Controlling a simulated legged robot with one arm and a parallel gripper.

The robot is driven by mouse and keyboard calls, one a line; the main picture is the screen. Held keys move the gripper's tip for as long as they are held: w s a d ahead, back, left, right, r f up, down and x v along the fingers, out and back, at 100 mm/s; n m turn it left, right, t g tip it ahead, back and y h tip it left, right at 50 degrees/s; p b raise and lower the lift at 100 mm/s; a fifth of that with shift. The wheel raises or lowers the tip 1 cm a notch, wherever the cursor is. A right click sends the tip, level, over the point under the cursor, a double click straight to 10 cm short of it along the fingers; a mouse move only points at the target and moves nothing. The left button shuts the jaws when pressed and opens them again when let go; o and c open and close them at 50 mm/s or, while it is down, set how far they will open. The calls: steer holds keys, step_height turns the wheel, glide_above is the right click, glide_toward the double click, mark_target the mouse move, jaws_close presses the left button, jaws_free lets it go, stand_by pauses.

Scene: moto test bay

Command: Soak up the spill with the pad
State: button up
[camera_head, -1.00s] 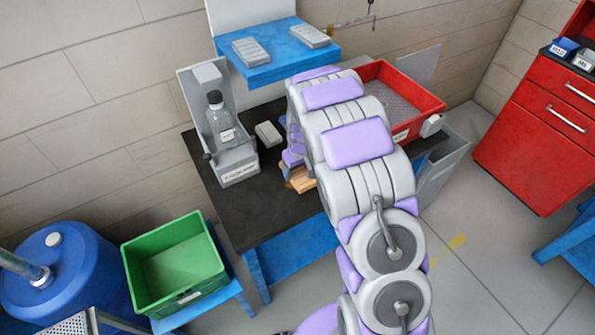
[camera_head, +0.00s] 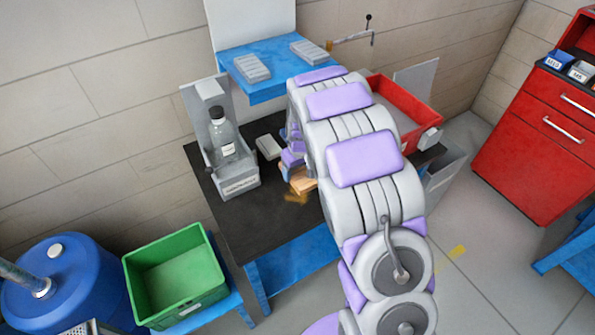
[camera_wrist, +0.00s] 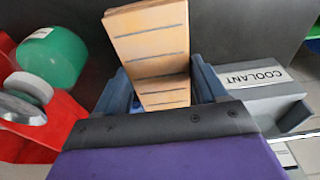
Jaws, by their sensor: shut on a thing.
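The pad (camera_wrist: 150,45) is a tan block with dark cross lines. My gripper (camera_wrist: 162,92) is shut on it, with a dark blue finger on each side. In the head view the pad (camera_head: 303,180) shows low over the black bench top (camera_head: 250,217), partly behind my arm. I cannot tell whether it touches the bench. The spill (camera_head: 295,197) is a small amber-brown patch on the bench at the pad's near left edge. Part of it may be hidden by the pad and arm. The spill is not clear in the wrist view.
A grey coolant holder (camera_head: 240,187) with a clear bottle (camera_head: 221,135) stands left on the bench. A grey block (camera_head: 268,147) lies beside it. A blue shelf (camera_head: 265,93) overhangs the back. A red tray (camera_head: 427,108) is at right. A green bin (camera_head: 177,276) stands front left.

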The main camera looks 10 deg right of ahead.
steer(key=d, duration=1.3)
steer(key=shift+p, duration=0.3)
stand_by(0.6)
